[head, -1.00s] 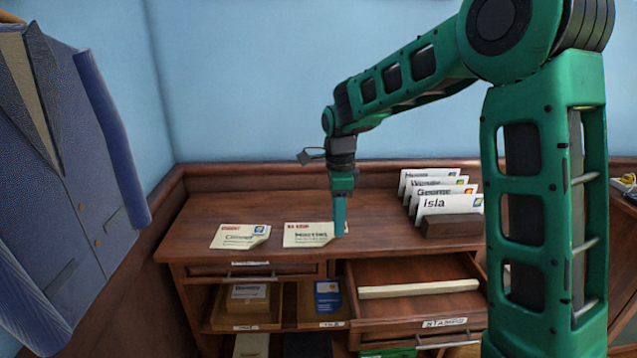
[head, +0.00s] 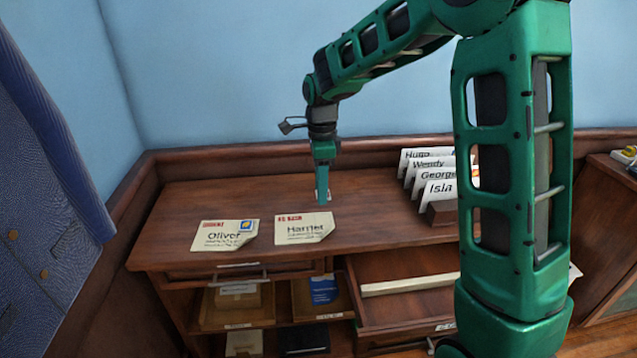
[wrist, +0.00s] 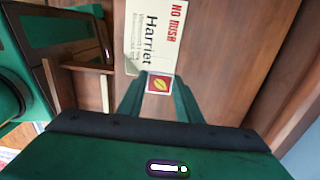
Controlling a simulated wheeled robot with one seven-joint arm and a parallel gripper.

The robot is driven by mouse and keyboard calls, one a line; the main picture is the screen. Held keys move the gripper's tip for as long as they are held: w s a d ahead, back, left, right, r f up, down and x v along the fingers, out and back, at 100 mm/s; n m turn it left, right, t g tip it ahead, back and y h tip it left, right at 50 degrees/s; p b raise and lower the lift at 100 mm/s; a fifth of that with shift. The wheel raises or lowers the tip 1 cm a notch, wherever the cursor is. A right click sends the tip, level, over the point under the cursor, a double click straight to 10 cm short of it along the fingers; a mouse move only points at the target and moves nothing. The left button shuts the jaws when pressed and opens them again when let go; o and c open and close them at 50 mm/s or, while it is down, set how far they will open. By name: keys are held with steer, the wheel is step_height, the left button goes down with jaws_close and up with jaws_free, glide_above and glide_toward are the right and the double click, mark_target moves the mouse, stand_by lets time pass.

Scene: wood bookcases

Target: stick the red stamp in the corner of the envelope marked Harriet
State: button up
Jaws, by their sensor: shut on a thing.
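The envelope marked Harriet (head: 306,228) lies flat on the desk, with red print at its upper left and a folded lower right corner. No stamp shows on it. It also shows in the wrist view (wrist: 143,38). My gripper (head: 323,201) is shut on the red stamp (wrist: 159,84), which has a yellow leaf on it. In the head view my fingertips are just behind the envelope's back edge, near its upper right corner. In the wrist view the stamp overlaps that corner in the picture; I cannot tell its height above the desk.
Oliver's envelope (head: 225,236), with a blue and yellow stamp, lies to the left. A wooden rack (head: 443,212) of upright envelopes stands to the right. An open drawer (head: 400,312) juts out below. A dark jacket (head: 45,180) hangs at the left.

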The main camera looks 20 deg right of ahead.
mark_target(321, 220)
steer(key=shift+f, duration=3.8)
steer(key=shift+s, duration=0.1)
steer(key=o, duration=1.4)
steer(key=shift+c, duration=0.2)
steer(key=shift+o, duration=0.4)
steer(key=shift+r, duration=3.5)
